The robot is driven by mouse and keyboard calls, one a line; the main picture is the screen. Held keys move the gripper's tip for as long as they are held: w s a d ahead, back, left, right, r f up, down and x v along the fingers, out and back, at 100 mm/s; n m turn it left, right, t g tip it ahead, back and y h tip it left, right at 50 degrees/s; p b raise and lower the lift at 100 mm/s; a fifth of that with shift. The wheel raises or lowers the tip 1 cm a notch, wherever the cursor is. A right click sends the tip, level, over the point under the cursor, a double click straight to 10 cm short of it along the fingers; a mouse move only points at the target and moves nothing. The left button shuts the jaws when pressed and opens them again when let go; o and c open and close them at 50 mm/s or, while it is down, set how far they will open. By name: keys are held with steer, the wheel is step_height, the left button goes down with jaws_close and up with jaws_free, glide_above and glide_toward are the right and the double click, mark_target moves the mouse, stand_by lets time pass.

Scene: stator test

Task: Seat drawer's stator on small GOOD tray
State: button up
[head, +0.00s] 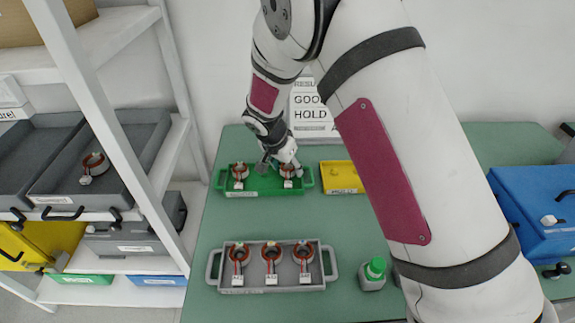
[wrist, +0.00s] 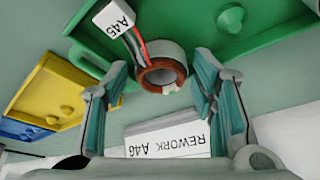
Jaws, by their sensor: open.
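The small green tray (head: 262,190) stands at the back left of the table, with one copper-ringed stator at its left (head: 239,172) and another at its right (head: 288,172). My gripper (head: 283,163) is over the right part of this tray. In the wrist view my gripper (wrist: 160,92) is open, its fingers on either side of a stator (wrist: 160,72) with a white A45 tag. I cannot tell whether that stator is fully seated. A bare green peg (wrist: 232,15) shows beside it. Another stator (head: 93,165) lies in a grey shelf drawer (head: 120,180).
A yellow tray (head: 341,178) stands right of the green tray. A grey tray (head: 225,282) with three stators is in front. A green-capped bottle (head: 374,272) and a blue bin (head: 535,215) are to the right. A card reading REWORK A46 (wrist: 165,140) shows in the wrist view.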

steer(key=shift+r, duration=0.15)
steer(key=shift+r+p, duration=0.85)
steer(key=shift+r, duration=1.5)
steer(key=o, duration=0.5)
steer(key=shift+o, duration=0.2)
steer(key=v, duration=1.2)
steer(key=shift+d, duration=0.15)
